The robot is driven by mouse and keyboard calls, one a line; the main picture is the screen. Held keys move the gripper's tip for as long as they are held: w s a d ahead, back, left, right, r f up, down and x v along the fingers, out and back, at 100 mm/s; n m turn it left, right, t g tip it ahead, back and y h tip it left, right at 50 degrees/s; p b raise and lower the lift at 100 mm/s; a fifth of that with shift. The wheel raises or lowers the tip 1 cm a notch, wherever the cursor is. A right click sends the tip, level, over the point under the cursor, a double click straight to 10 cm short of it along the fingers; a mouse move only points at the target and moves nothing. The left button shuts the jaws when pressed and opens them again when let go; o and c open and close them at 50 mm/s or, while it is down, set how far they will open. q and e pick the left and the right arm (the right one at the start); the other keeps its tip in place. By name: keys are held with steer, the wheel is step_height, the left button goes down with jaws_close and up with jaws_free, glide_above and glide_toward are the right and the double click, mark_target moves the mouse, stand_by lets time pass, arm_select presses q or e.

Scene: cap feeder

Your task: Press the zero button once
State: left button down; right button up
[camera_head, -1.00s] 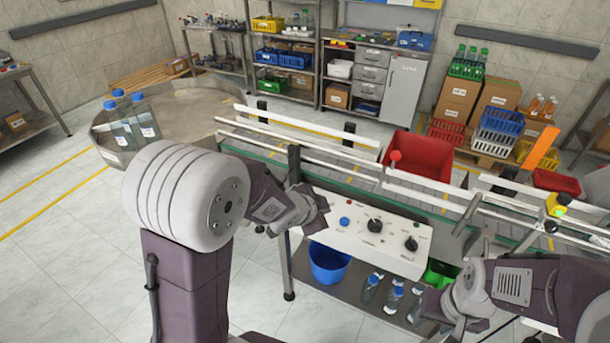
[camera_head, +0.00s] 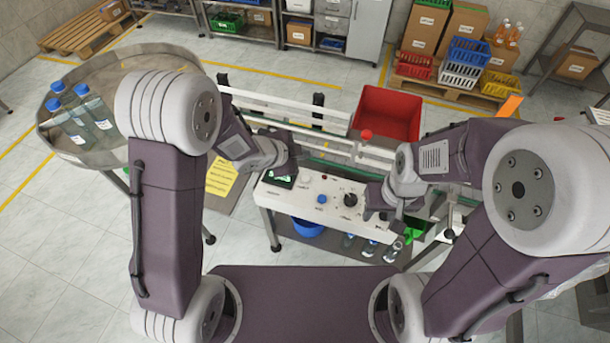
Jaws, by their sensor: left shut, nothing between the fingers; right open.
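The white control panel (camera_head: 276,203) stands on the front of the conveyor. It carries a blue button (camera_head: 321,199), a small red button or lamp (camera_head: 324,177), a black knob (camera_head: 350,200) and a dark display (camera_head: 281,182) with green marks. The labels are too small to read, so I cannot tell which one is marked zero. My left gripper (camera_head: 290,164) is shut and empty, over the panel's back left by the display, left of the blue button. My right gripper (camera_head: 377,202) is open and empty at the panel's right end, hiding the controls there.
Conveyor rails (camera_head: 290,106) run behind the panel, with a red bin (camera_head: 388,113) beyond them. A blue bucket (camera_head: 308,229) and several small bottles sit on the shelf below the panel.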

mark_target(304, 180)
arm_select(q)
step_height(304, 180, down, 9)
steer(key=b, duration=0.8)
steer(key=shift+r, duration=0.15)
steer(key=shift+s, duration=0.1)
stand_by(1.4)
steer(key=shift+f+b, duration=0.4)
steer(key=shift+b, duration=0.05)
